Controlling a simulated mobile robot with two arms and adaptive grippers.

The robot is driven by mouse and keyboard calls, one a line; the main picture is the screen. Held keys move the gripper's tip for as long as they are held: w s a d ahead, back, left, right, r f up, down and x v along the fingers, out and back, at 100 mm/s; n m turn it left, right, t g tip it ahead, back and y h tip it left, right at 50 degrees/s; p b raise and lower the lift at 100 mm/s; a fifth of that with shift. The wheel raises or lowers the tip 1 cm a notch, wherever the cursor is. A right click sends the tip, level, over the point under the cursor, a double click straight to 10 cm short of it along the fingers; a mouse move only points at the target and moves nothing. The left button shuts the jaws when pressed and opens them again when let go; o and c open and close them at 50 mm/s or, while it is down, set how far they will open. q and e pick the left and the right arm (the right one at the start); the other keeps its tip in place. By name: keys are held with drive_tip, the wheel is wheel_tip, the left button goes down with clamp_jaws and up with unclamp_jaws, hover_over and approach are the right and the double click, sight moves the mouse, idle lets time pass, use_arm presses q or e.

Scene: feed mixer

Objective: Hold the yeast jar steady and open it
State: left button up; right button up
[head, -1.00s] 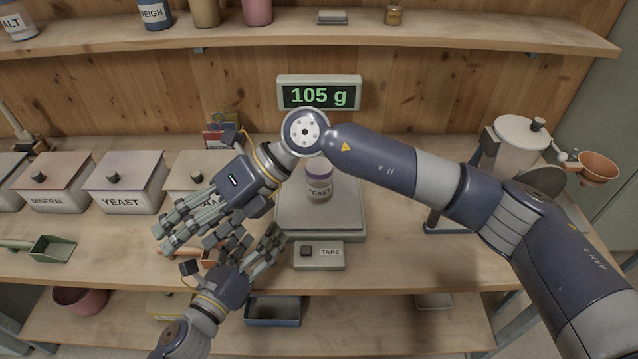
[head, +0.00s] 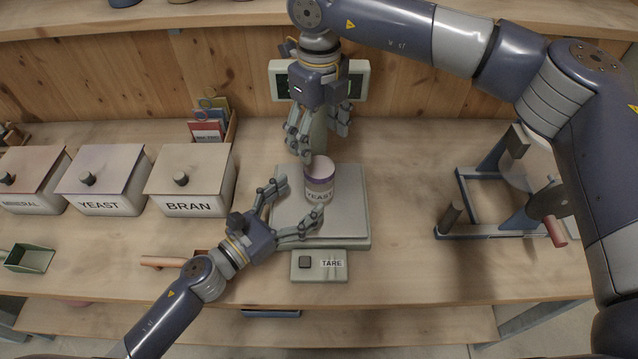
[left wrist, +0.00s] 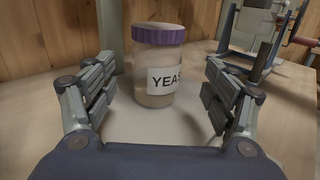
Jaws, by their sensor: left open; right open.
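The yeast jar (head: 320,186) stands upright on the pan of the scale (head: 345,228). It has a purple lid and a white label, and the left wrist view shows the jar (left wrist: 158,85) with its lid on. My left gripper (head: 298,208) is open at the jar's lower left. In the left wrist view its fingers (left wrist: 155,95) stand on either side of the jar, with gaps between. My right gripper (head: 320,150) is open and points down, above and just behind the jar. Its fingertips appear apart from the lid.
Bins labelled MINERAL (head: 30,205), YEAST (head: 105,205) and BRAN (head: 190,205) stand at left. A TARE box (head: 319,266) lies before the scale. The weight display (head: 362,80) is partly hidden by my right gripper. A mill-like device (head: 500,232) stands at right.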

sight(308, 189)
use_arm(q)
drive_tip(key=x, duration=0.6)
drive_tip(key=shift+w+a+f, duration=0.15)
drive_tip(key=shift+w+f, duration=0.1)
drive_tip(key=shift+w, duration=0.2)
use_arm(e)
drive_tip(key=shift+w+f, duration=0.3)
drive_tip(key=shift+w, duration=0.25)
use_arm(q)
drive_tip(key=shift+w+d+r, duration=0.1)
drive_tip(key=shift+w+d, duration=0.25)
drive_tip(key=shift+d, duration=0.2)
use_arm(e)
drive_tip(key=shift+s+r, duration=0.15)
drive_tip(key=shift+s, duration=0.15)
use_arm(q)
drive_tip(key=shift+w, duration=0.1)
use_arm(e)
drive_tip(key=shift+w, duration=0.15)
